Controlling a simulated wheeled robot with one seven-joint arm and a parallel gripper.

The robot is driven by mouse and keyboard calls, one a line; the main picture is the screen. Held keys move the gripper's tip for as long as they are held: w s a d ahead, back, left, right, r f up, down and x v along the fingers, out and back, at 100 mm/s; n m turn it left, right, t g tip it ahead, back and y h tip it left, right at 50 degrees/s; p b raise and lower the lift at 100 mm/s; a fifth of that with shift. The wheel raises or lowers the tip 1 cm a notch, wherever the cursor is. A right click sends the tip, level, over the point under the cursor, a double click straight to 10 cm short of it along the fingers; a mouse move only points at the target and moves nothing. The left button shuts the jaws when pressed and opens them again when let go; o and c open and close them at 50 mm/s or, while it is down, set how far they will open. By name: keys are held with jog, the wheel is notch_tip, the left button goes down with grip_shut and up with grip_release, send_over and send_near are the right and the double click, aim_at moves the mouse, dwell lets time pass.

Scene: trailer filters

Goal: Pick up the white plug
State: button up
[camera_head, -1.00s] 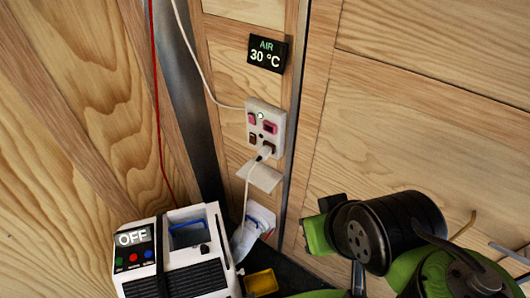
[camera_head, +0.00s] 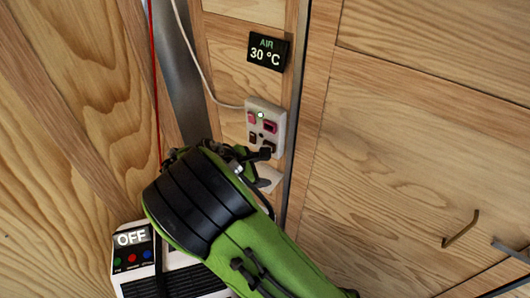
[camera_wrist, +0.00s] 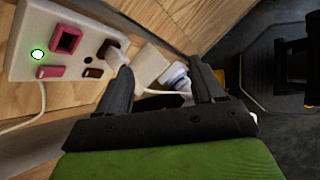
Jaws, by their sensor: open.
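The white plug (camera_wrist: 114,51) sits in the lower socket of the white wall panel (camera_head: 266,124), which also shows in the wrist view (camera_wrist: 30,60). In the wrist view my gripper (camera_wrist: 160,66) is open, with two dark fingers apart. The left fingertip is close to the plug and overlaps its lower edge; I cannot tell if they touch. The plug's white cord (camera_wrist: 165,92) shows between the fingers. In the head view my gripper (camera_head: 258,153) is at the panel's lower edge and hides the plug.
A small white ledge (camera_head: 269,177) is below the panel, partly behind my gripper. A black display (camera_head: 267,52) reads AIR 30 °C above. A white box with an OFF screen (camera_head: 132,238) stands lower left, partly covered by my arm.

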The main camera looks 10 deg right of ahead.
jog(key=w+a+f+n+t+h, duration=0.3)
jog(key=w+a+n+t, duration=0.15)
jog(key=a+n, duration=0.35)
jog(key=x, duration=0.8)
jog(key=b+x, duration=0.1)
jog(key=x, duration=0.6)
jog(key=shift+d, duration=0.55)
jog(key=shift+s+r, duration=0.1)
jog(key=shift+c, duration=0.3)
jog(key=c, duration=1.1)
jog(key=shift+a+r, duration=0.1)
jog(key=shift+s+a+r, duration=0.1)
jog(key=shift+r, duration=0.15)
jog(key=p+v, duration=0.3)
jog(key=v, duration=0.1)
jog(key=r+p+v, duration=0.1)
jog(key=p+v, duration=0.2)
jog(key=v, duration=0.2)
jog(key=r+p+v, duration=0.1)
jog(key=p+v, duration=0.2)
jog(key=v, duration=0.2)
jog(key=shift+r+p, duration=0.2)
jog(key=shift+p, duration=0.15)
grip_shut()
jog(key=shift+s+a+f, duration=0.1)
jog(key=shift+s+a, duration=0.05)
jog(key=shift+s, duration=0.1)
